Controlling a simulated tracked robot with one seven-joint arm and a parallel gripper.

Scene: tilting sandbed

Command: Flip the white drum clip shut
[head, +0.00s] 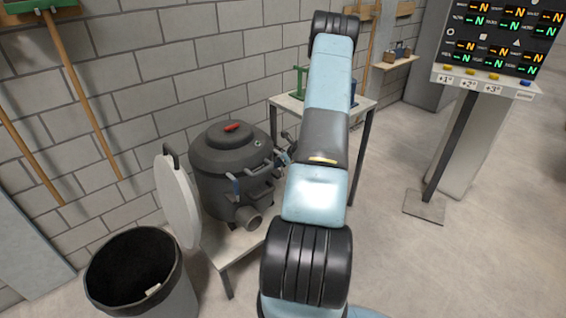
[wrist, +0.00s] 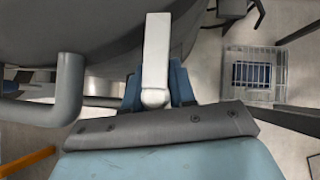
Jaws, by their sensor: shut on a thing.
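The dark grey drum (head: 228,170) stands on a small table, with a red handle on its top. In the wrist view, the drum's curved wall (wrist: 80,30) fills the upper left. The white drum clip (wrist: 156,50) is a narrow bar standing up against the drum's side, with a rounded lower end. My gripper (wrist: 160,90) is shut on the clip's lower end, with a blue finger on each side. In the head view my arm hides most of the gripper and the white clip.
A round white door (head: 178,200) stands open at the drum's left. A black-rimmed bin (head: 135,255) is in front of it. A grey bar handle (wrist: 68,90) is left of my gripper. A clear crate (wrist: 252,75) is at right. A sign board stands far right; open floor lies between.

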